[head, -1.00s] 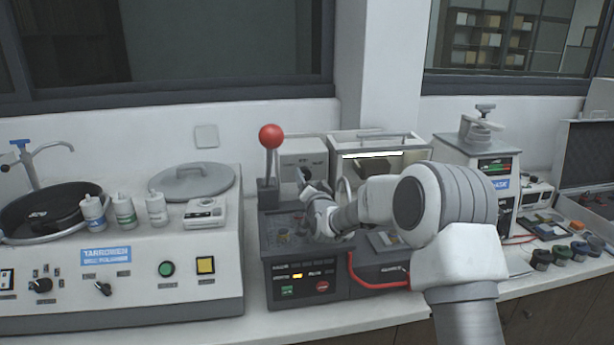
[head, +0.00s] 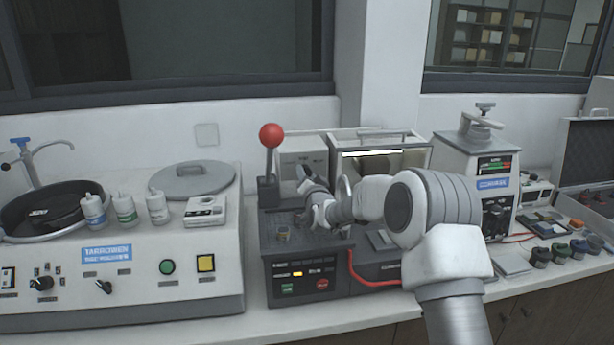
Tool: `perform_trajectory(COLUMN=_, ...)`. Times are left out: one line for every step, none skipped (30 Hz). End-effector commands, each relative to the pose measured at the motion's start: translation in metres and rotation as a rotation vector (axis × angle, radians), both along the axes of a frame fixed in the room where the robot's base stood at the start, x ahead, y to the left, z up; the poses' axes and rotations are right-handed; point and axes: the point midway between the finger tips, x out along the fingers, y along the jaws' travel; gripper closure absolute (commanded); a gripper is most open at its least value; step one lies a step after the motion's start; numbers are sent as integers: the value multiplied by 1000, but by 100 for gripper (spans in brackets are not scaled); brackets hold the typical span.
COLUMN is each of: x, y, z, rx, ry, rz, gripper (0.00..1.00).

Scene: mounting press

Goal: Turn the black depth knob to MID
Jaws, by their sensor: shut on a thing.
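My gripper (head: 303,180) reaches in from the right, over the dark press base (head: 290,262). Its fingertips are at the front of the grey box (head: 304,153) behind that base. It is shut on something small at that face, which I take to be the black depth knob. My fingers and wrist hide the knob, so its pointer and the MID mark cannot be read.
A lever with a red ball (head: 271,135) stands just left of my gripper. A lit glass-fronted cabinet (head: 380,160) is behind my arm. A white polisher (head: 130,270) with bottles fills the left. A white machine (head: 480,160) stands at right, near several small jars (head: 560,254).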

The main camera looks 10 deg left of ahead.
Motion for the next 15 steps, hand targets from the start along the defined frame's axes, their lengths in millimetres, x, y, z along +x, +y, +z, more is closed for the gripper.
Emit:
perform_trajectory(x=0, y=0, z=0, rx=0, ry=0, rz=0, gripper=93)
perform_trajectory(x=0, y=0, z=0, rx=0, ry=0, rz=0, gripper=99)
perform_trajectory(x=0, y=0, z=0, rx=0, ry=0, rz=0, gripper=100)
perform_trajectory(x=0, y=0, z=0, rx=0, ry=0, rz=0, gripper=100)
perform_trajectory(x=0, y=0, z=0, rx=0, ry=0, rz=0, gripper=100)
perform_trajectory(x=0, y=0, z=0, rx=1, ry=0, rz=0, gripper=100)
perform_trajectory(x=0, y=0, z=0, rx=3, ry=1, rz=0, gripper=100)
perform_trajectory(x=0, y=0, z=0, rx=5, ry=1, rz=-1, gripper=100)
perform_trajectory(x=0, y=0, z=-1, rx=10, ry=2, rz=-1, gripper=100)
perform_trajectory(x=0, y=0, z=-1, rx=15, ry=3, rz=0, gripper=100)
perform_trajectory(x=0, y=0, z=-1, rx=21, ry=4, rz=0, gripper=100)
perform_trajectory(x=0, y=-1, z=-2, rx=31, ry=7, rz=0, gripper=100)
perform_trajectory(x=0, y=-1, z=-2, rx=42, ry=9, rz=-1, gripper=100)
perform_trajectory(x=0, y=-1, z=-3, rx=54, ry=12, rz=-1, gripper=100)
perform_trajectory(x=0, y=-1, z=-4, rx=71, ry=17, rz=-1, gripper=100)
